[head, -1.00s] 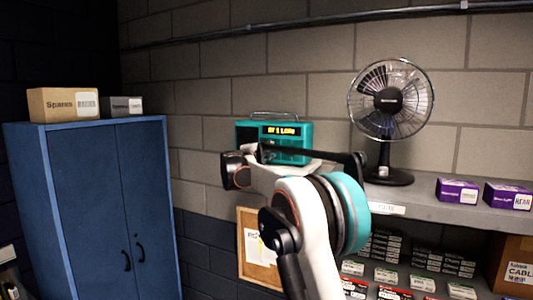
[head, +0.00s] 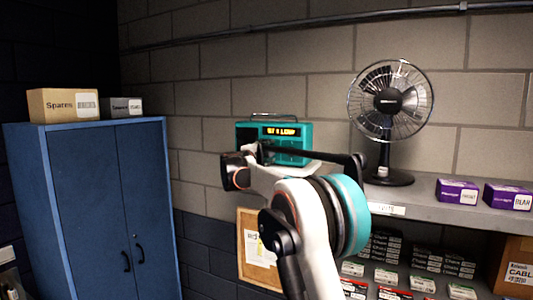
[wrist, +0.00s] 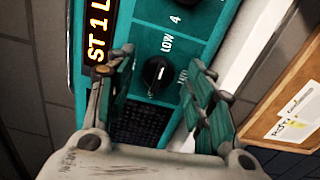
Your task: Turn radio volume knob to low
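The teal radio (head: 293,140) stands on the grey shelf against the block wall, partly hidden by my arm in the head view. In the wrist view its teal front (wrist: 190,20) fills the middle, with a lit orange display (wrist: 100,45) at the left, partly cut off. The round black volume knob (wrist: 157,74) sits beside the printed word LOW. My gripper (wrist: 160,62) is open, with one finger on each side of the knob and visible gaps between. Whether the fingertips reach the knob's depth is unclear.
A black fan (head: 389,103) stands on the shelf (head: 425,205) right of the radio, close to my arm. Purple boxes (head: 457,190) sit farther right. A blue cabinet (head: 85,200) stands at left. A cork board (head: 257,245) hangs below the radio.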

